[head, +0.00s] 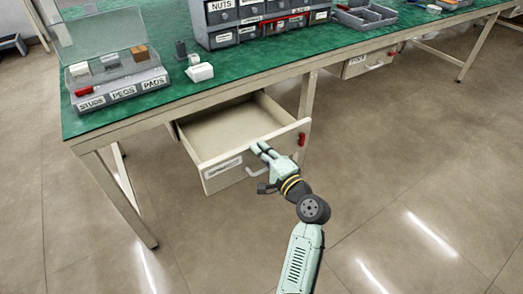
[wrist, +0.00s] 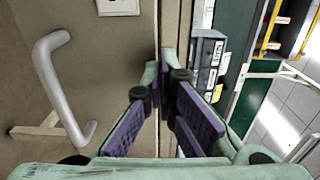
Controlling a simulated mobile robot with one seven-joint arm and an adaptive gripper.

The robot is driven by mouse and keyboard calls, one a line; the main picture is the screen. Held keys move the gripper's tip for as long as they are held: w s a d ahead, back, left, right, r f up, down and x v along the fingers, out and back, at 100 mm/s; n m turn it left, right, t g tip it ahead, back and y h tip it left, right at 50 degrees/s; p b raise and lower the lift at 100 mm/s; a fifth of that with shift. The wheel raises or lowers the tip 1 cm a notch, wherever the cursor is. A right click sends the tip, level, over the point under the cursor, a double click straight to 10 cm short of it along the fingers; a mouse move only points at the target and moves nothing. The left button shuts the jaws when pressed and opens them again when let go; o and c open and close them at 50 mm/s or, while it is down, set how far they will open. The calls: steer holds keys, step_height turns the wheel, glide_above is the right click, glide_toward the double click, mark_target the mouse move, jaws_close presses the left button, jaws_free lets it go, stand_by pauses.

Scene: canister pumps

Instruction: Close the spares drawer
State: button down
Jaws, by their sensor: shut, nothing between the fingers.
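An open, empty cream drawer (head: 222,128) juts out under the green bench; its front label is too small to read. Its front panel shows in the wrist view (wrist: 95,75), with the grey bar handle (wrist: 62,85) at left. In the wrist view the purple-padded fingers (wrist: 165,78) meet near that edge. I cannot tell whether they touch the panel.
The green bench (head: 250,62) carries a lidded bin labelled STUDS, PEGS, PADS (head: 120,88) and a grey drawer cabinet (head: 262,22). A red piece (head: 302,139) sits on the drawer front's right end. Another drawer (head: 368,62) under the bench looks shut. The floor in front is clear.

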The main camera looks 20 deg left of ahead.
steer(key=b+x, duration=0.1)
steer(key=x, duration=2)
steer(key=shift+w+a, duration=0.2)
steer(key=shift+a, duration=0.1)
